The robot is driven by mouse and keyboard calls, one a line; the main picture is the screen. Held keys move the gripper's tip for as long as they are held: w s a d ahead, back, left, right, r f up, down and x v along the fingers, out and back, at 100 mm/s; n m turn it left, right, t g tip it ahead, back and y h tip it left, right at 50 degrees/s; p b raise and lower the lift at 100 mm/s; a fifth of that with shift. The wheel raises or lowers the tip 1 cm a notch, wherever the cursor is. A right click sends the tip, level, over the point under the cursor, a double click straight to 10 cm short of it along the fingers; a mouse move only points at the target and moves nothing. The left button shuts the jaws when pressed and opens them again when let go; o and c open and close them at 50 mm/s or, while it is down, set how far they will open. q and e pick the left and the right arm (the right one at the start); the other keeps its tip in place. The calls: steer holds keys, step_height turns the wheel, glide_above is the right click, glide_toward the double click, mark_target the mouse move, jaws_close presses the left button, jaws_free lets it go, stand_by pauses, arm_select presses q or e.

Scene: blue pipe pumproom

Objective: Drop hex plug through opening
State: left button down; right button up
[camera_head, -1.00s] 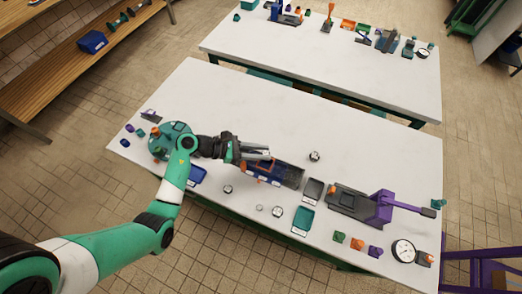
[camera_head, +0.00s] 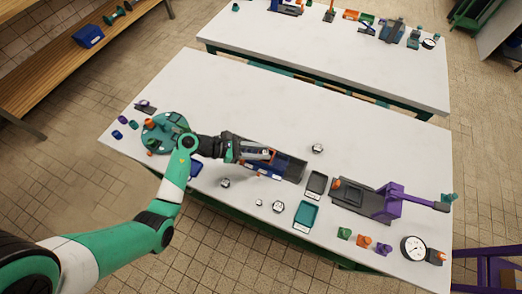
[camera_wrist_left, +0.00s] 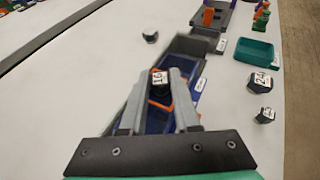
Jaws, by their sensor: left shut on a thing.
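My left gripper (camera_head: 266,154) is shut on a dark hex plug with a white label reading 16 (camera_wrist_left: 160,80), held between its fingertips in the left wrist view. The gripper is above a blue tray-like box (camera_head: 293,171) with an orange frame (camera_wrist_left: 167,101) at its opening. In the left wrist view the plug overlaps the far part of the orange frame; its height above it is hard to tell. In the head view the fingers cover part of the box, and the plug cannot be made out. My right gripper is not in view.
Other hex plugs lie loose: one behind the box (camera_head: 318,148), and several in front, including one marked 24 (camera_wrist_left: 260,83). A grey tray (camera_head: 316,184), a teal tray (camera_head: 305,214) and a purple-handled device (camera_head: 390,202) stand to the right. A green round stand (camera_head: 160,133) is at left.

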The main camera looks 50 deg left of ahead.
arm_select(q)
steer(key=c, duration=0.6)
jaws_free()
steer(key=shift+o, duration=0.2)
step_height(320, 180, up, 7)
steer(key=p, duration=0.6)
steer(key=shift+p, duration=0.35)
